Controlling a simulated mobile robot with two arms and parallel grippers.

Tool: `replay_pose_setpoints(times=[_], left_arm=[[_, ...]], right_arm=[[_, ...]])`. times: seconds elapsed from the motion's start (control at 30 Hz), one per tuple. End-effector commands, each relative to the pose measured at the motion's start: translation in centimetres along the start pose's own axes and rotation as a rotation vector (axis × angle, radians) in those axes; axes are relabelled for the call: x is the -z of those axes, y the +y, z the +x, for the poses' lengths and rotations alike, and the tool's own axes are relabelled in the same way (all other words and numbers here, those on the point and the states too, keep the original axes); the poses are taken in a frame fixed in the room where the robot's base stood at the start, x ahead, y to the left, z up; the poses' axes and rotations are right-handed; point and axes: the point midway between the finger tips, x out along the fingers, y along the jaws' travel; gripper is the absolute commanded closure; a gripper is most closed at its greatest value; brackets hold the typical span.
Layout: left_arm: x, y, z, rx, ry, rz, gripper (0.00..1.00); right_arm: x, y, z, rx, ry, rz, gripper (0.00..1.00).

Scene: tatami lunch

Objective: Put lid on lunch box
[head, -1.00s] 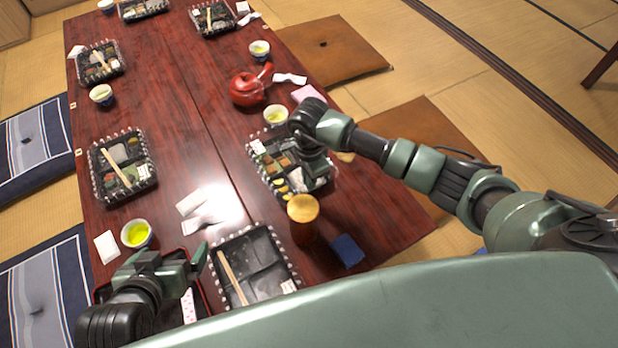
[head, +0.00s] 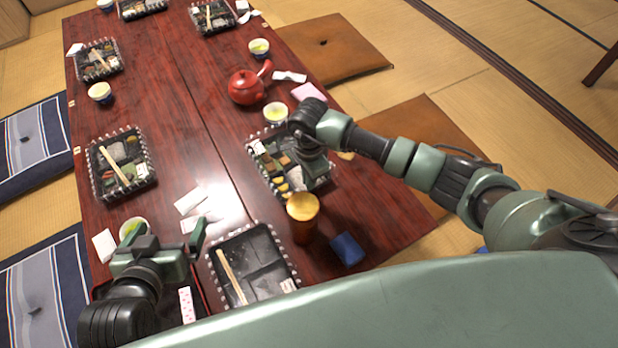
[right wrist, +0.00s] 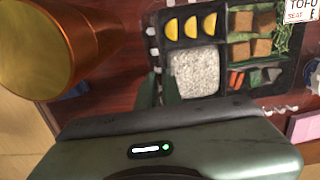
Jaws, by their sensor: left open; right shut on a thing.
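A black lunch box (head: 262,176) with rice, yellow slices and brown cubes sits on the right side of the table. The right wrist view shows its rice compartment (right wrist: 194,75) close up. My right gripper (right wrist: 160,88) is shut on the lunch box's side wall; the head view partly hides this grip behind my wrist. A second black lunch box (head: 262,262), empty of food with chopsticks on it, lies at the near edge. I cannot make out a separate lid.
An amber tumbler (head: 303,222) stands close beside the right-hand box; it also looms in the right wrist view (right wrist: 40,45). A blue cloth (head: 347,249) lies to its right. A red teapot (head: 245,87) and a cup (head: 276,113) stand beyond. The table's centre is clear.

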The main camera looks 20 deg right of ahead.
Motion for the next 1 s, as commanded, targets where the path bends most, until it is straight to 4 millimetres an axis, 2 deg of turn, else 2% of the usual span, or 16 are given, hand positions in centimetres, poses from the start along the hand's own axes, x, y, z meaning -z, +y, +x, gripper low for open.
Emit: replay_pose_setpoints(times=[0.53, 1.0], left_arm=[[0.07, -0.01, 0.03, 0.000, 0.004, 0.000, 0.00], [0.90, 0.07, 0.18, -0.001, 0.046, 0.000, 0.00]], right_arm=[[0.00, -0.01, 0.01, 0.000, 0.000, 0.000, 1.00], [-0.05, -0.05, 0.15, 0.001, 0.000, -0.001, 1.00]])
